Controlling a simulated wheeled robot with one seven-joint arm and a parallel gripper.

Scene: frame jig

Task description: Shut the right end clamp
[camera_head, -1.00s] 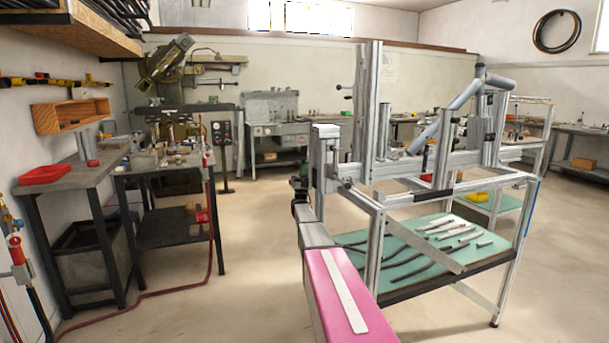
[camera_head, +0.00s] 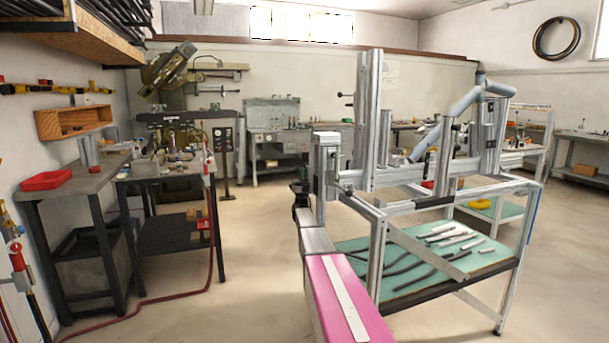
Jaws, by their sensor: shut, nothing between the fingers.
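The frame jig (camera_head: 470,190) stands right of centre, an aluminium structure with upright posts and black-handled fittings. The right end clamp seems to be among the fittings on its right-hand posts (camera_head: 490,125), but it is too small to tell whether it is open or shut. A grey-blue tube (camera_head: 455,110) slants up behind these posts. My arm, with a pink link and a grey link, reaches from the bottom edge toward the jig's left post (camera_head: 327,185). My gripper (camera_head: 299,200) appears as a dark shape left of this post, away from the right end; it is shut and empty, its fingertips hardly visible.
The jig's green lower shelf (camera_head: 350,243) holds several dark and pale bars. A dark-legged bench (camera_head: 75,190) with a red tray (camera_head: 47,180) stands at the left. A red hose (camera_head: 140,310) lies on the floor. The floor between bench and jig is clear.

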